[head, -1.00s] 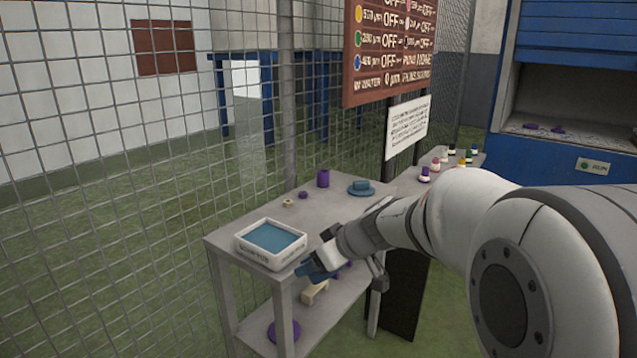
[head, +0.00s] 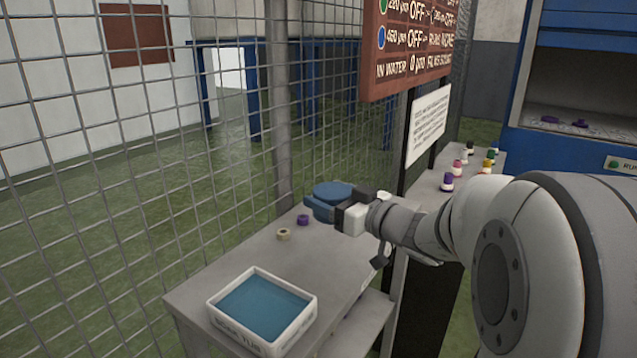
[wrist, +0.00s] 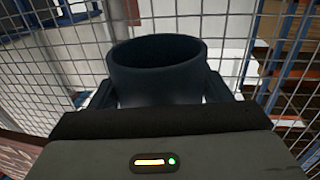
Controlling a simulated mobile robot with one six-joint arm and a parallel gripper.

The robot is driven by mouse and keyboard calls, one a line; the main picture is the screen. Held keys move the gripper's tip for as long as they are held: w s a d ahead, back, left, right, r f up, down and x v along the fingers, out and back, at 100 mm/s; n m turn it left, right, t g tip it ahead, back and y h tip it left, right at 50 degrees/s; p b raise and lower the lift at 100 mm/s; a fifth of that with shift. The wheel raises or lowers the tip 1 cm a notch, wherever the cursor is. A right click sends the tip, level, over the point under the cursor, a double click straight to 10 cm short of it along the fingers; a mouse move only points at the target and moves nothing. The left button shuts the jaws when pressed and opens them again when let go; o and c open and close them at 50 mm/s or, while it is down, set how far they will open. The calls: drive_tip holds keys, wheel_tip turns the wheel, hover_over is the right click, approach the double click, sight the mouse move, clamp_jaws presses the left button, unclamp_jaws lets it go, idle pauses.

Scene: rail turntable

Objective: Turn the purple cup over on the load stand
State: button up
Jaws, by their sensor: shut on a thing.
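My gripper (head: 322,208) is shut on a dark blue, round, hollow thing (head: 332,189) above the far end of the grey table. In the wrist view this cup-shaped thing (wrist: 155,80) sits between the fingers, its open rim upward and its inside dark. It looks blue, not purple. I cannot make out a separate purple cup now; the gripper and the held thing cover the spot where a purple cylinder stood.
A white tub (head: 222,311) of blue liquid stands at the near end of the table (head: 190,297). A small purple ring (head: 302,220) and a tan ring (head: 283,234) lie left of my gripper. A wire fence (head: 100,150) runs behind. Several bottles (head: 447,182) stand at right.

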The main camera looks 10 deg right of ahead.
sight(358, 277)
drive_tip(key=f, duration=0.4)
drive_tip(key=f+b, duration=0.1)
drive_tip(key=f, duration=0.3)
drive_tip(key=shift+w, duration=0.2)
wheel_tip(358, 277, down, 3)
drive_tip(key=b, duration=0.6)
drive_tip(key=shift+a+f+b, duration=0.1)
drive_tip(key=shift+f+b, duration=0.4)
drive_tip(key=shift+b, duration=0.45)
idle(0.4)
drive_tip(key=o, duration=1.2)
drive_tip(key=v, duration=0.7)
drive_tip(key=shift+s+d+p, duration=0.3)
drive_tip(key=shift+p, duration=0.1)
